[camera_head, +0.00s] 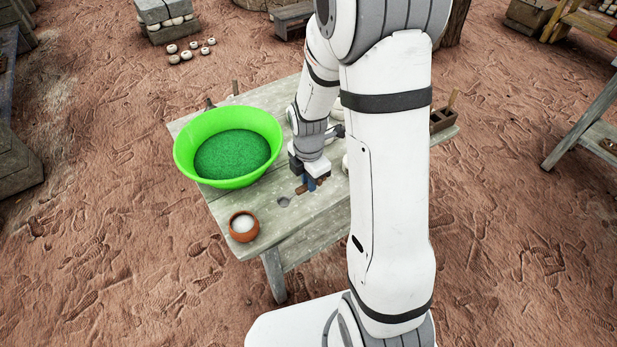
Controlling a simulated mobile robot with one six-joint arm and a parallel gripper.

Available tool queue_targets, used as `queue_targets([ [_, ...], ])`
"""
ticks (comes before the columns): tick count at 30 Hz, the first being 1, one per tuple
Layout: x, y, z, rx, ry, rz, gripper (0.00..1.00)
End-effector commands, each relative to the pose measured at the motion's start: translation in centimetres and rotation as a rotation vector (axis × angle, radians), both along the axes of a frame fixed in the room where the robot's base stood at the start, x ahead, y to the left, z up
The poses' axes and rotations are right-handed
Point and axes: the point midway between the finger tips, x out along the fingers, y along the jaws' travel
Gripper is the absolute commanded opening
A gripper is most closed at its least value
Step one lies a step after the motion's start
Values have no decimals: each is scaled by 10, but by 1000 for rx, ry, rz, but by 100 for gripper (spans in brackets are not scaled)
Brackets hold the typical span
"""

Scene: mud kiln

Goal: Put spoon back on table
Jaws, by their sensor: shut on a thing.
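My gripper (310,184) points down over the wooden table (235,203), to the right of the green bowl. Its fingers are shut on a thin brown piece that sticks out on both sides, which looks like the handle of the spoon (301,190). A small grey oval, apparently the spoon's bowl end, shows at the lower left of the fingers, low over the tabletop. I cannot tell whether the spoon touches the table. The fingers hide part of the handle.
A large green bowl (186,166) with green grainy contents stands on the table's left part. A small brown pot (244,238) with white contents stands at the near edge. A brown box (442,120) is at the far right end. My arm hides the table's middle right.

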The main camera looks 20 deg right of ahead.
Motion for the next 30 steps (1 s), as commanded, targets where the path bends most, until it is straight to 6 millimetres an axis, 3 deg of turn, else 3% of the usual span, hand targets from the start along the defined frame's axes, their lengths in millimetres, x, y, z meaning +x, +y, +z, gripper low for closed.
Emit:
queue_targets([
  [15, 0, -1, -49, 0, 1, -1, 0],
  [30, 0, -1, -54, 0, 0, -2, 0],
])
